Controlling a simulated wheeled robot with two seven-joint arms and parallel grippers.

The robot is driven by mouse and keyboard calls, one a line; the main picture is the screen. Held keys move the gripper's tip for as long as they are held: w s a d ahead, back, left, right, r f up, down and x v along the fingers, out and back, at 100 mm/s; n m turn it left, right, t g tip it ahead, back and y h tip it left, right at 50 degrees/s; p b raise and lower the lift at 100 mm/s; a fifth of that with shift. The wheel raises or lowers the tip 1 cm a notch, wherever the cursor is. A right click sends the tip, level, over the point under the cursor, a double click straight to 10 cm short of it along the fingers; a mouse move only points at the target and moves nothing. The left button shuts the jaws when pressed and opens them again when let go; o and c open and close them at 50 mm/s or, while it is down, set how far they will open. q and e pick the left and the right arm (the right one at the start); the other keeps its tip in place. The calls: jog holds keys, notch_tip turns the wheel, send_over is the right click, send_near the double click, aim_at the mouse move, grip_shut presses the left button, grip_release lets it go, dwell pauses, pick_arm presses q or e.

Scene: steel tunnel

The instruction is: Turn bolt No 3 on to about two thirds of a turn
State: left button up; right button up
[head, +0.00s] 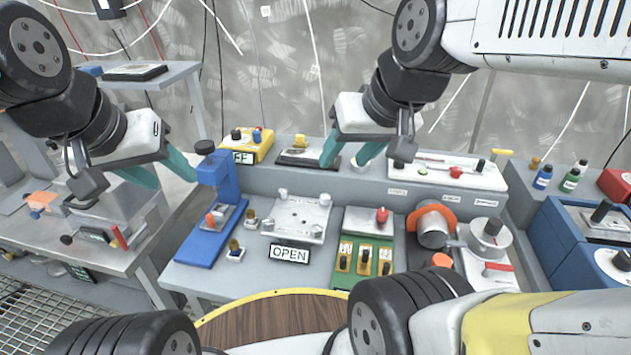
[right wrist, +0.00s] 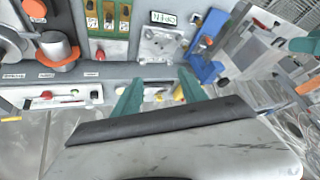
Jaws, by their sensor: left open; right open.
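A pale metal plate (head: 297,218) with a bolt head near each corner lies on the grey bench, behind an OPEN sign (head: 289,254). I cannot read any bolt numbers, so I cannot tell which is No 3. The plate also shows in the right wrist view (right wrist: 160,46), apart from the fingers. My right gripper (head: 349,156) is open and empty, above the bench's back ledge, behind and right of the plate. My left gripper (head: 163,172) is open and empty, left of the blue press and away from the plate.
A blue press (head: 222,195) stands left of the plate. A green switch panel (head: 365,240) and an orange-collared cylinder (head: 432,228) stand to the right. A yellow box (head: 251,146) and a white panel (head: 445,172) occupy the back ledge. A round wooden top (head: 270,322) is in front.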

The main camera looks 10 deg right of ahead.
jog(key=n+g+h, duration=0.2)
jog(key=n+g, duration=0.4)
jog(key=n, duration=1.5)
send_over(325, 196)
notch_tip(325, 196, down, 18)
jog(key=shift+f, duration=0.3)
notch_tip(325, 196, down, 8)
jog(key=shift+r, duration=0.25)
grip_shut()
